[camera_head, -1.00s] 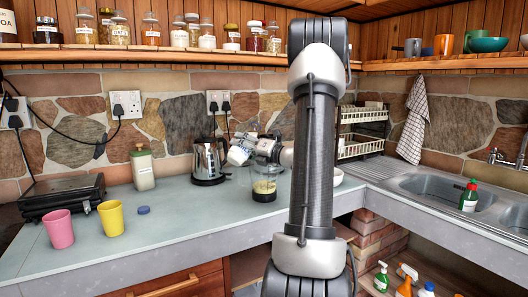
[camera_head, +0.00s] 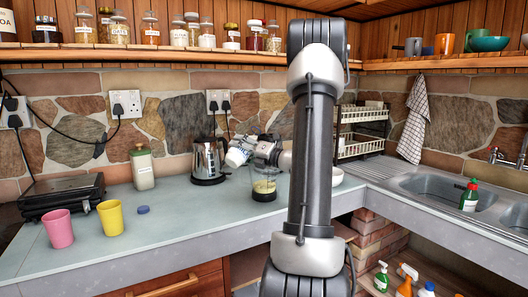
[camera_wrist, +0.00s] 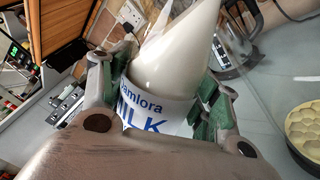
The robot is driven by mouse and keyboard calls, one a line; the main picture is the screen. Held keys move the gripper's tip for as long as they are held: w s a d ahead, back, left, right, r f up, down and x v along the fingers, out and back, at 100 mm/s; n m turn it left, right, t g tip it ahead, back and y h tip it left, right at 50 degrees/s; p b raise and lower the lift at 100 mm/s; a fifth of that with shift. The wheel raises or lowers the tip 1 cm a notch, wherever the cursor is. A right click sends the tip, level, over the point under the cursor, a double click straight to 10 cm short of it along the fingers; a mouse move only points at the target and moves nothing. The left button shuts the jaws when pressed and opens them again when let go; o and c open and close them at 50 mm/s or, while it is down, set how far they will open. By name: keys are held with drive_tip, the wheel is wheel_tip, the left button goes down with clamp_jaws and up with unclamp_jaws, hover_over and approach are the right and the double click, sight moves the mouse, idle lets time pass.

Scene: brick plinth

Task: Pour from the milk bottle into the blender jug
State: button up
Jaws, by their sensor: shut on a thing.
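The milk bottle (camera_head: 238,156) is white with a blue-lettered label and is tilted in my gripper (camera_head: 263,150). In the wrist view my gripper (camera_wrist: 155,105) is shut around the labelled body of the bottle (camera_wrist: 180,65), and the narrowing neck points away from it. The clear blender jug (camera_head: 264,177) stands on the counter just below my gripper, with pale yellow pieces low inside. In the wrist view these pieces (camera_wrist: 306,134) show at the right edge, beside the bottle. The bottle's mouth is not clear, and no milk stream is visible.
A steel kettle (camera_head: 208,160) stands close behind and left of the bottle. A small blue cap (camera_head: 143,210), a yellow cup (camera_head: 110,217), a pink cup (camera_head: 59,228) and a green-topped container (camera_head: 142,167) stand on the left counter. The front counter is mostly clear.

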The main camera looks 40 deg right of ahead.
drive_tip(key=shift+a+f+m, duration=0.2)
drive_tip(key=shift+f+m, duration=0.25)
drive_tip(key=shift+m, duration=0.25)
idle(0.3)
drive_tip(key=shift+s+a+r+m+p, duration=0.1)
drive_tip(key=shift+a+m+p, duration=0.1)
drive_tip(key=shift+m+p, duration=0.5)
idle(0.7)
